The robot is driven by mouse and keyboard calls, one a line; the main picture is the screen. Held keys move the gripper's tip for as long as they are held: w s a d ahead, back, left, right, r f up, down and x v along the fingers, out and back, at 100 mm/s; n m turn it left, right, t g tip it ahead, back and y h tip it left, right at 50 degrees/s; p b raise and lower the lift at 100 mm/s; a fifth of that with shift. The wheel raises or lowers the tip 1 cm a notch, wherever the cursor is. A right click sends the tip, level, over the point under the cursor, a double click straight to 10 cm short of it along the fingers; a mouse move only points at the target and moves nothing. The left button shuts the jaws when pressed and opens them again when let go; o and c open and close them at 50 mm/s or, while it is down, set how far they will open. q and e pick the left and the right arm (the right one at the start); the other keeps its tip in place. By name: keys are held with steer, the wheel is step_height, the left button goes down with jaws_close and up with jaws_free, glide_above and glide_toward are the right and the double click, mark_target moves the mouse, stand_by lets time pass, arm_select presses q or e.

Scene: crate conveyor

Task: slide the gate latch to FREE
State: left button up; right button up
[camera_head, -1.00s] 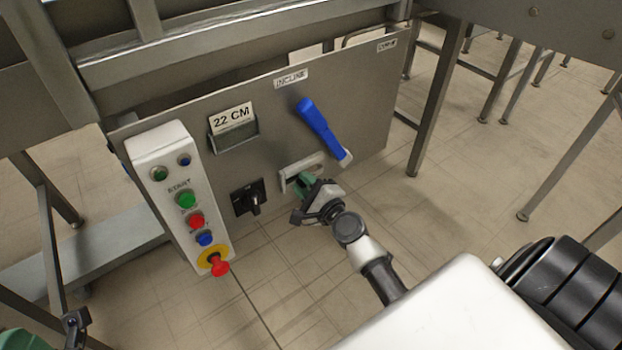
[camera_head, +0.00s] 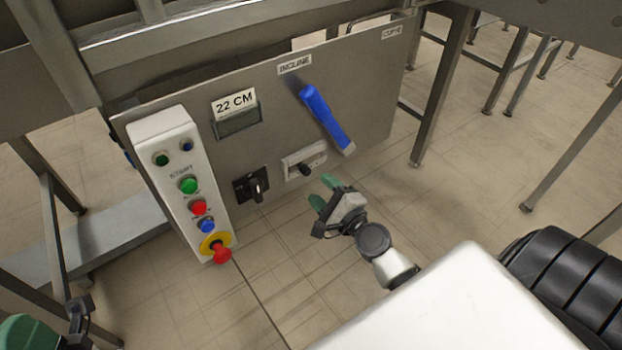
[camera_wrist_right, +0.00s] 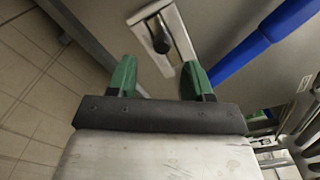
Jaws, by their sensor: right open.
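The gate latch (camera_head: 318,153) is a pale slotted plate with a dark knob (camera_head: 305,169), low on the grey panel under the blue lever. The knob also shows in the wrist view (camera_wrist_right: 159,40), just beyond the gap between my fingers. I cannot read any FREE marking or tell the latch's setting. My right gripper (camera_head: 322,191) is open and empty, its green fingers pointing at the panel, apart from the knob and below it to the right. My left gripper (camera_head: 78,312) is only partly in view at the bottom left corner, and its jaws are unclear.
The blue lever (camera_head: 325,118) hangs close above the latch. A black rotary switch (camera_head: 252,187) is to its left, then a white button box (camera_head: 172,145) with a red emergency knob (camera_head: 221,254). A "22 CM" card (camera_head: 234,103) sits above. Floor in front is clear.

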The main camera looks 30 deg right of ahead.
steer(key=shift+s+d+b, duration=0.15)
steer(key=shift+s+b, duration=0.3)
steer(key=shift+s, duration=1.65)
